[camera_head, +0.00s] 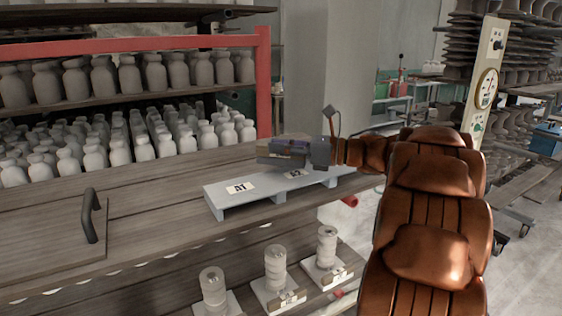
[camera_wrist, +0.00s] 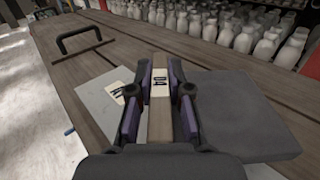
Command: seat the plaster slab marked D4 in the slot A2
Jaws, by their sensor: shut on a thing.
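My gripper (camera_head: 297,147) is shut on the light grip block marked D4 (camera_wrist: 159,98), between its two fingers in the wrist view. A flat dark grey slab (camera_wrist: 248,108) extends to the right of the block and seems to belong to it. In the head view the slab (camera_head: 278,161) is roughly level, over the back of a pale grey rack board (camera_head: 228,205). The board carries a label A1 (camera_head: 240,188) on the left and a label (camera_head: 294,173), apparently A2, on the right. I cannot tell whether the slab touches the board. The A2 slot is partly hidden.
The board sits on a wooden bench (camera_head: 150,215) near its right end. A black handle (camera_head: 91,215) stands on the bench at left. Shelves of grey bottles (camera_head: 110,150) stand behind. Three slabs with spool-like weights (camera_head: 275,268) lie on a lower shelf.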

